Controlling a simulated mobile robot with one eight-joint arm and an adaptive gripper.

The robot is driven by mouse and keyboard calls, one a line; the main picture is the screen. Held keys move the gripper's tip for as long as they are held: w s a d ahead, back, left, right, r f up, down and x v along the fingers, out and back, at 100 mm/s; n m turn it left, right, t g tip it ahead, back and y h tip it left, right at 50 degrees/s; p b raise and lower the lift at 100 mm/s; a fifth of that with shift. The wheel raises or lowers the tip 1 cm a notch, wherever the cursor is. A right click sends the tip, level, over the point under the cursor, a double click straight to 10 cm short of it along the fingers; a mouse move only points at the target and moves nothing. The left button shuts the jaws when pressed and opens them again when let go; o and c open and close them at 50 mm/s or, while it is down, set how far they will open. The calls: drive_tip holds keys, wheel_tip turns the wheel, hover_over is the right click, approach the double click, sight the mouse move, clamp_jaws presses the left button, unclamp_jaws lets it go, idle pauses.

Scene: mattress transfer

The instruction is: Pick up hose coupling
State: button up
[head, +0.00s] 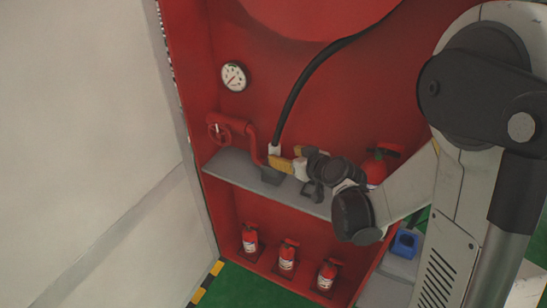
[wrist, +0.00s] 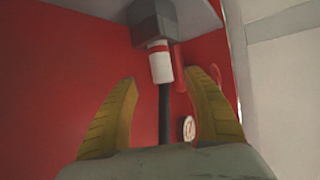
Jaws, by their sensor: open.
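The hose coupling (head: 274,149) is white and sits at the lower end of the black hose (head: 308,76), above a dark grey holder (head: 272,174) on the shelf. In the wrist view the coupling (wrist: 160,62) is white with a red band and meets the grey holder (wrist: 157,22) at the top. My gripper (head: 282,155) is open, its yellow fingers close to the coupling's right side. In the wrist view my gripper (wrist: 160,82) has the coupling in line with the gap between its fingers, seemingly just beyond the tips. Contact cannot be told.
The grey shelf (head: 230,168) is inside a red cabinet. A red valve with a handwheel (head: 219,129) is left of the coupling, below a gauge (head: 234,77). A red extinguisher (head: 376,168) is to the right. Several small extinguishers (head: 287,258) stand below. A white wall (head: 95,150) bounds the left.

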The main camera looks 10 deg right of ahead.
sight(277, 152)
drive_tip(key=b+x, duration=0.2)
drive_tip(key=x, duration=0.5)
drive_tip(key=shift+w+a+f+b, duration=0.1)
drive_tip(key=shift+w+a+b, duration=0.1)
drive_tip(key=shift+b, duration=0.2)
clamp_jaws()
